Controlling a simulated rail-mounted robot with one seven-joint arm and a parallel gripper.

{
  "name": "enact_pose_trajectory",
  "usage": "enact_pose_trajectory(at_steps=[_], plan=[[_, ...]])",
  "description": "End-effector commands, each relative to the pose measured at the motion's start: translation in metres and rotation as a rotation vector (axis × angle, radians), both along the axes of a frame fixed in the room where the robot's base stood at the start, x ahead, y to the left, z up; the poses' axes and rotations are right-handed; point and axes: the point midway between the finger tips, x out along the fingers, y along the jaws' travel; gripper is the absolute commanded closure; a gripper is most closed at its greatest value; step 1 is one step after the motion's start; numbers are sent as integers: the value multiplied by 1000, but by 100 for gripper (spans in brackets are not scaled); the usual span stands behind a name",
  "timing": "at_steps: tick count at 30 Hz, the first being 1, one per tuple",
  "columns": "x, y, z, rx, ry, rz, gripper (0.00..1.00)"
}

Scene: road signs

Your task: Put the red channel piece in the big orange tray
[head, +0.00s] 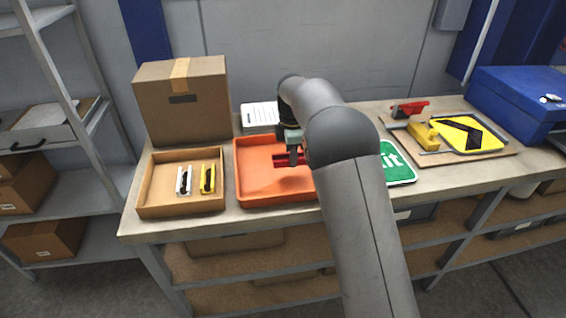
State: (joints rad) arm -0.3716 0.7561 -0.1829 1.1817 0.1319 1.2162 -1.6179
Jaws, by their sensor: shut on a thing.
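The big orange tray (258,187) lies on the workbench, left of my arm. My gripper (293,158) is over the right part of this tray, pointing down. It is shut on the red channel piece (283,159), which shows as a dark red bar at the fingertips. The piece is over or in the tray; I cannot tell whether it touches the tray floor. My arm hides the right end of the tray and may hide part of the piece.
A shallow cardboard tray (150,182) left of the orange tray holds a white piece (184,181) and a yellow piece (208,179). A cardboard box (182,105) stands behind. Right of my arm are a green sign (397,163), a board (490,152) with a yellow sign (466,135), and a blue case (515,100).

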Motion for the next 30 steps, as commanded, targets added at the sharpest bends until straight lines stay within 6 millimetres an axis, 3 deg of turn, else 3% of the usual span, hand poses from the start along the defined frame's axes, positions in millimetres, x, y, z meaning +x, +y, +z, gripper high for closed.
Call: enact_pose_trajectory(at_steps=[10,16,28,29,30], plan=[[5,21,-23,0,0,1,100],[5,22,-52,0,0,1,100],[5,22,-60,1,-2,1,100],[5,22,-59,1,-2,1,55],[5,22,-59,1,-1,1,44]])
